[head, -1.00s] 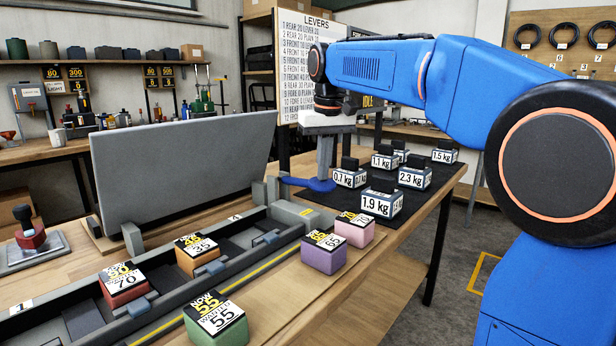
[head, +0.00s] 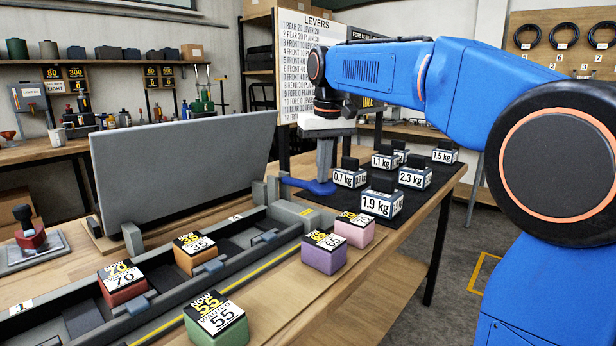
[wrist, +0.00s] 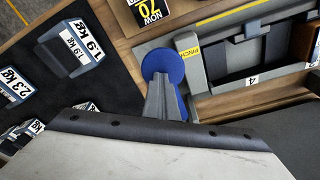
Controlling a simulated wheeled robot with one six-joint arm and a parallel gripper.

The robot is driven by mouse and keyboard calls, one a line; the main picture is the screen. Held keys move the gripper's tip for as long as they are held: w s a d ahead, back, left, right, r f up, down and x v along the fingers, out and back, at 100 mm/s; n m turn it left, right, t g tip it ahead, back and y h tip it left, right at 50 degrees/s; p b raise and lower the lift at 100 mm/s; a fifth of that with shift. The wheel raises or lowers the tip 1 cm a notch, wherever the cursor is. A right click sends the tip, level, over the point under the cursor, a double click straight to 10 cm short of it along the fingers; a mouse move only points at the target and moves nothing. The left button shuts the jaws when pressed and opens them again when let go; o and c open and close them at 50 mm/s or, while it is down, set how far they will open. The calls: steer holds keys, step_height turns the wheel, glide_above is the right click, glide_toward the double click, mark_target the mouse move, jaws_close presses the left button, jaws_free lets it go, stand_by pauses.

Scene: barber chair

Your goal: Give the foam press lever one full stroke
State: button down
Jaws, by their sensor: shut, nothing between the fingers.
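The foam press lever shows as a blue round-ended paddle (head: 306,186) beside the grey press housing (head: 294,212). In the wrist view its blue disc (wrist: 163,62) sits next to a "PINCH" label. My gripper (head: 324,178) points down with its grey fingers together and empty. Its tips (wrist: 158,80) are over the blue paddle and appear to touch it. The fingers hide part of the paddle. Red (head: 122,283) and orange (head: 195,254) foam blocks sit in the press trough, their NOW and WANTED numbers seeming to match.
A large grey panel (head: 185,170) stands behind the trough. Green (head: 216,320), purple (head: 323,254) and pink (head: 355,230) blocks stand on the wood in front. Several labelled weights, including 1.9 kg (head: 381,204), stand on a black mat to the right, close to my gripper.

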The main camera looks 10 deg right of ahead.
steer(key=shift+r, duration=2)
steer(key=shift+r, duration=0.1)
steer(key=shift+r, duration=2.95)
steer(key=s+d+f+t, duration=0.1)
steer(key=s+d+f, duration=0.2)
steer(key=s+f, duration=1.3)
steer(key=s+d+f+m+t, duration=0.1)
steer(key=s+d+f, duration=0.3)
steer(key=s+f, duration=1.3)
steer(key=shift+s+f+t, duration=0.2)
steer(key=shift+f+t, duration=0.3)
steer(key=shift+f, duration=0.4)
